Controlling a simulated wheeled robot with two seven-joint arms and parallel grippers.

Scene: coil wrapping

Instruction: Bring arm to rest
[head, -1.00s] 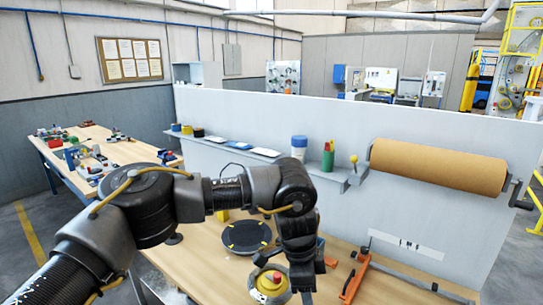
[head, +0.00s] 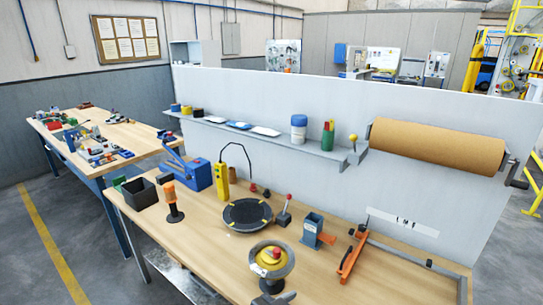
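My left arm and gripper are out of the head view, apart from a small dark part (head: 273,298) at the bottom edge that I cannot identify for sure. My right gripper is not in view. A metal ring-shaped coil (head: 287,265) with a red-topped piece in its middle stands at the front of the wooden workbench (head: 205,252). A round black turntable (head: 247,214) with yellow marks lies behind it.
The bench also holds a blue machine (head: 196,176), a yellow pendant (head: 222,180), a black bin (head: 140,192), an orange-handled tool (head: 173,200), a blue-grey holder (head: 312,229) and an orange lever (head: 352,256). A brown paper roll (head: 437,147) hangs on the partition (head: 330,105).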

